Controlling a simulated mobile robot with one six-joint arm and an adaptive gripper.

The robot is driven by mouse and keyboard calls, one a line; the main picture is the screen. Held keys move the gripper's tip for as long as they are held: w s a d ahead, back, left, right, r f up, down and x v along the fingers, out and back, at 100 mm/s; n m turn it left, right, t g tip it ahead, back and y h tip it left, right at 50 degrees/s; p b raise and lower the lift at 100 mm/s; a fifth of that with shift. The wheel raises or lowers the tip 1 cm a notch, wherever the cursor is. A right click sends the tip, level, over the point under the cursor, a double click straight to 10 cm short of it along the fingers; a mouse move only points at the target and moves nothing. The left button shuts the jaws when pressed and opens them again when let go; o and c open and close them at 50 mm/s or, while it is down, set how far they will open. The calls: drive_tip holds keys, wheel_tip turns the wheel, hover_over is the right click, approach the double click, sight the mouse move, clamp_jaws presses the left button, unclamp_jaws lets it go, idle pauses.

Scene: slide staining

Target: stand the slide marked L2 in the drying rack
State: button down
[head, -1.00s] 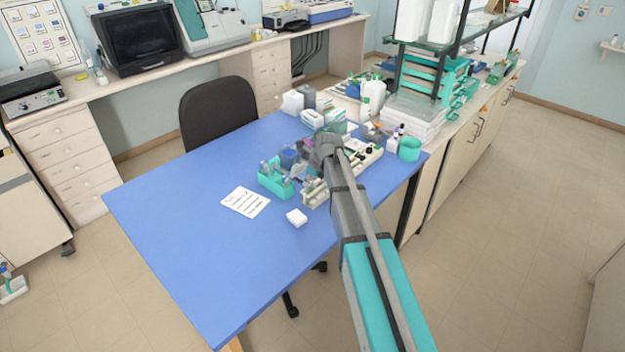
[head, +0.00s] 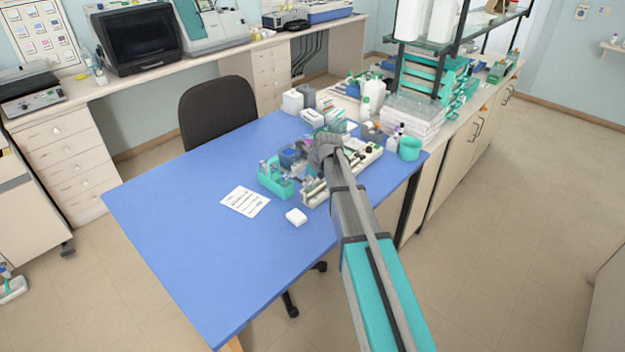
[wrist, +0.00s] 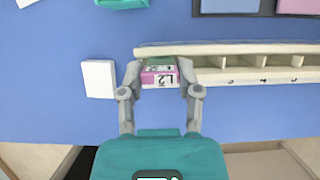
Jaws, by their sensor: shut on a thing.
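The slide marked L2 (wrist: 160,78) has a pink and white label end that faces the wrist camera. My gripper (wrist: 161,70) is shut on it, one finger at each side. The slide is over or in the left end of a cream rack (wrist: 250,76) with numbered compartments, which seems to be the drying rack. I cannot tell whether the slide touches the rack floor. In the head view the arm covers part of the cream rack (head: 314,195), and the fingertips and slide are hidden.
A white block (wrist: 98,79) lies left of the rack. A teal holder (head: 274,184) with bottles and a written sheet (head: 245,201) are on the blue table (head: 190,240). Bottles and boxes crowd the back. The table's front left is clear.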

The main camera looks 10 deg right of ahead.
drive_tip(key=shift+f, duration=0.25)
drive_tip(key=shift+c, duration=1)
unclamp_jaws()
drive_tip(key=shift+s, duration=0.1)
